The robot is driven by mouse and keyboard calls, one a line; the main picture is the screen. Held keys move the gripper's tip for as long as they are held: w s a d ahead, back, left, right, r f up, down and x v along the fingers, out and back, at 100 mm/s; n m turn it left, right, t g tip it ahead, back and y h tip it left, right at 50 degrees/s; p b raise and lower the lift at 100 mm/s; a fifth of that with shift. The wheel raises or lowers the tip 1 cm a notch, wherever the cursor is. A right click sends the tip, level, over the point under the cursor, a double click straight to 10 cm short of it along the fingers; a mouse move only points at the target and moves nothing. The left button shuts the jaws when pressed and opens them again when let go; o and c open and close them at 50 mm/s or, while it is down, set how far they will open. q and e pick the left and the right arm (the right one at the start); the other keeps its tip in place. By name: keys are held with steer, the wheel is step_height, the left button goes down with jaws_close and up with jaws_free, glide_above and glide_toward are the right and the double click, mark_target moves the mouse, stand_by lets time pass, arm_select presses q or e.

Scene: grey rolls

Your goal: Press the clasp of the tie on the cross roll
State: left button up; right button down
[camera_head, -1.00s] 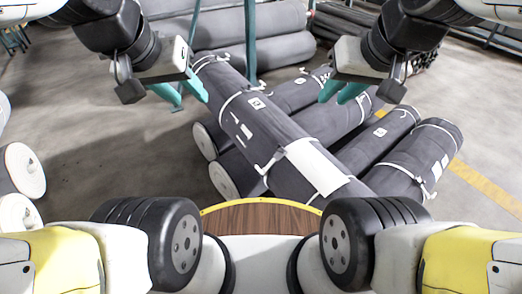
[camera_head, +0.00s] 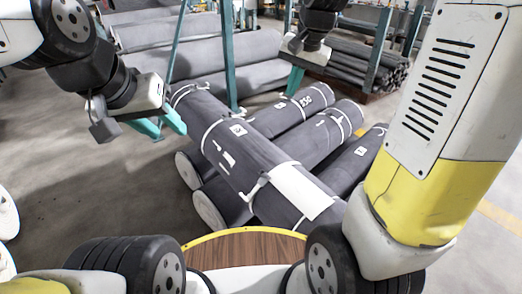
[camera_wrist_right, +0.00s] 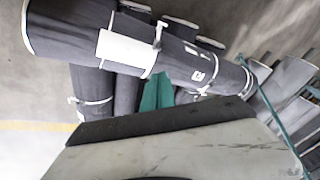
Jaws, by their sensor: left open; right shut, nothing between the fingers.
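The cross roll (camera_head: 238,150) is a long dark grey roll lying diagonally over other rolls; it also crosses the right wrist view (camera_wrist_right: 182,60). White ties circle it, one (camera_head: 208,132) towards its far end and one beside a white sheet (camera_head: 300,190). A small white clasp (camera_head: 252,190) shows by the sheet, and a clasp (camera_wrist_right: 160,30) shows there in the wrist view. My left gripper (camera_head: 162,129) is open and empty, left of the roll's far part. My right gripper (camera_head: 292,82) is shut and empty beyond the roll; its teal fingertips (camera_wrist_right: 157,90) appear beside the roll in the wrist view.
Several grey rolls (camera_head: 300,145) lie beneath and to the right of the cross roll. Larger rolls (camera_head: 200,60) rest behind, near teal posts (camera_head: 228,60). A rack of dark rolls (camera_head: 350,65) stands at the back right.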

steer(key=w+a+f+m+g+h, duration=0.15)
steer(key=w+f+m, duration=0.25)
steer(key=w+f, duration=0.95)
steer(key=w+a+f+m+g, duration=0.1)
steer(key=w+f, duration=0.2)
steer(key=f, duration=0.5)
steer(key=w+f+m+g, duration=0.1)
steer(key=w+f, duration=0.2)
steer(key=f, duration=0.5)
steer(key=shift+w+a+f+m+h, duration=0.2)
steer(key=shift+a+f+m+h, duration=0.15)
steer(key=shift+a+f+m, duration=0.05)
steer(key=shift+f, duration=0.1)
glide_above(264, 175)
steer(key=w, duration=0.1)
steer(key=f, duration=0.8)
steer(key=d+f, duration=0.1)
steer(key=f, duration=0.2)
steer(key=shift+f, duration=0.4)
steer(key=shift+s+a+f, duration=0.2)
steer(key=shift+a+f, duration=0.15)
steer(key=shift+f, duration=0.1)
